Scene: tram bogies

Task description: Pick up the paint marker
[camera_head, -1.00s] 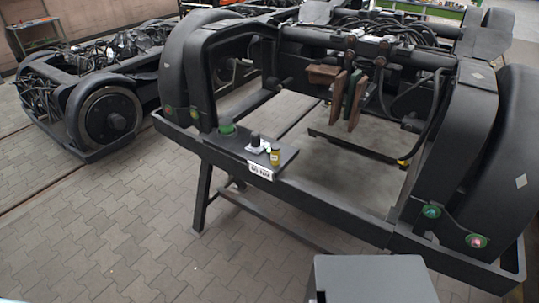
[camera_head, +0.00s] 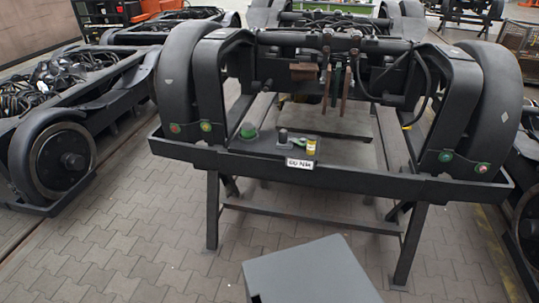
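I cannot clearly make out the paint marker. Small items stand on a dark plate (camera_head: 262,147) on the front beam of the near bogie frame (camera_head: 340,170). They are a green round cap-like piece (camera_head: 248,131), a dark upright cylinder (camera_head: 283,137) on a pale base, and a small yellow cylinder (camera_head: 311,146) at the right end. Which of these is the marker, if any, is too small to tell. My gripper is not in view.
A white label (camera_head: 300,163) hangs on the beam's front below the items. The bogie stands on dark trestle legs (camera_head: 212,212). Another bogie (camera_head: 60,150) is at the left and a wheel (camera_head: 528,225) shows at the right edge.

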